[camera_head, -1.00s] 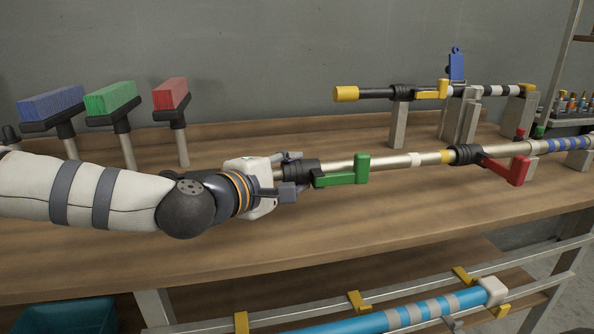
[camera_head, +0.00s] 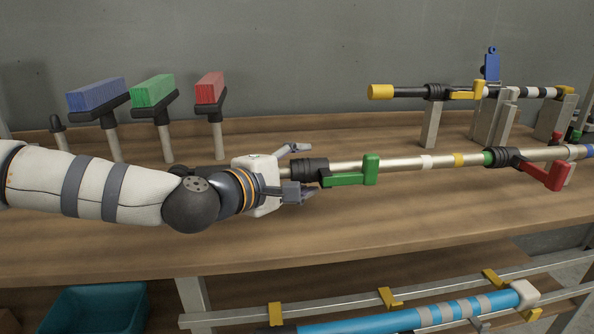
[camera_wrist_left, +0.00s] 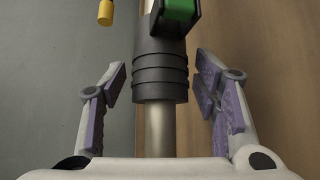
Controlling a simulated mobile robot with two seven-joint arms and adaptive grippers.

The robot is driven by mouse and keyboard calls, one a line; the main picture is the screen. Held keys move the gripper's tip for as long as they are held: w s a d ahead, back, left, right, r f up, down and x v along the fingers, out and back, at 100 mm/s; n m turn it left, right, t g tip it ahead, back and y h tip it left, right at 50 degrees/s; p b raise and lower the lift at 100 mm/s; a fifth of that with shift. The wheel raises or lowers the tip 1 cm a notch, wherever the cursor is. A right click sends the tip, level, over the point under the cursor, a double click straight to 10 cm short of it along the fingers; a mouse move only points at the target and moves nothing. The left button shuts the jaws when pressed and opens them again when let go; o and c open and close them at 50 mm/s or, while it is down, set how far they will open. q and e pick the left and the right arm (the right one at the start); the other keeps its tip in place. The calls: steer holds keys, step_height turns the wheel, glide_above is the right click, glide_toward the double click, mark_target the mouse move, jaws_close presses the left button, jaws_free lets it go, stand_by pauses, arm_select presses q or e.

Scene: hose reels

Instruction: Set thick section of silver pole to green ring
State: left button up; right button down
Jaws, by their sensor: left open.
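The silver pole (camera_head: 395,165) lies lengthwise above the bench. It has a black collar with a green lever (camera_head: 370,168) near its left end and a black collar with a red lever (camera_head: 553,176) at right. Between them are a white ring, a yellow ring (camera_head: 459,160) and the green ring (camera_head: 489,158), which sits against the left edge of the red-lever collar. My left gripper (camera_head: 297,171) is open at the green-lever collar's left end. In the left wrist view its fingers stand either side of the black collar (camera_wrist_left: 160,75), with gaps. My right gripper is not in view.
A second pole with a yellow end cap (camera_head: 381,91) rests on grey stands behind. Blue, green and red brushes (camera_head: 210,88) stand at back left. A blue pole (camera_head: 370,325) lies on the lower rack beside a teal bin (camera_head: 95,310). The bench front is clear.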

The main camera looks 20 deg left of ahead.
arm_select(q)
steer(key=v, duration=1.2)
